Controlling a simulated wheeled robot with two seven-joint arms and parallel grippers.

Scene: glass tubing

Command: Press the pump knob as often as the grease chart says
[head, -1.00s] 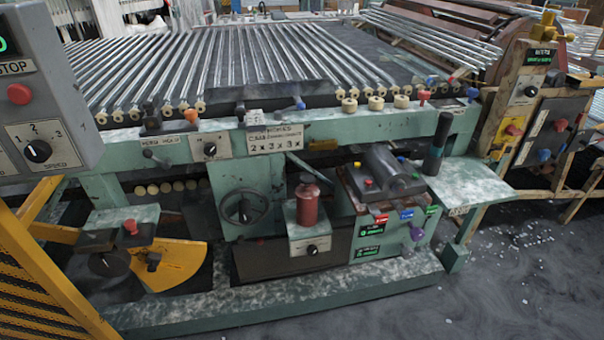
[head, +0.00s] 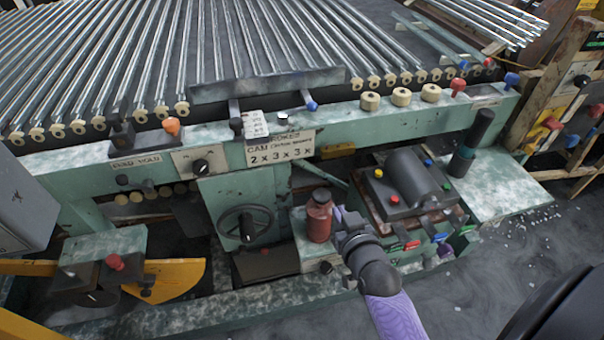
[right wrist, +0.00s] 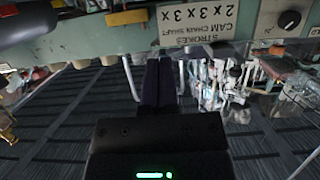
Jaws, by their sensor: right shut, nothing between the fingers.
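The grease chart (head: 280,150) is a pale plate on the green front rail. It reads "STROKES", "CAM CHAIN SHAFT" and "2x 3x 3x"; it also shows upside down in the right wrist view (right wrist: 197,22). The pump is a red cylinder (head: 319,224) on a green block below the chart, with a dark knob (head: 321,196) on top. My right gripper (head: 339,214) is shut and empty, just right of the red cylinder and near its knob; I cannot tell whether they touch. Its dark shut fingers show in the right wrist view (right wrist: 160,80). My left gripper is out of view.
A handwheel (head: 246,228) stands left of the pump. A dark motor-like unit (head: 412,180) with coloured buttons sits to the right, beside a dark upright cylinder (head: 472,142). Glass tubes (head: 250,40) lie across the bed above. A selector dial (head: 201,166) is left of the chart.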

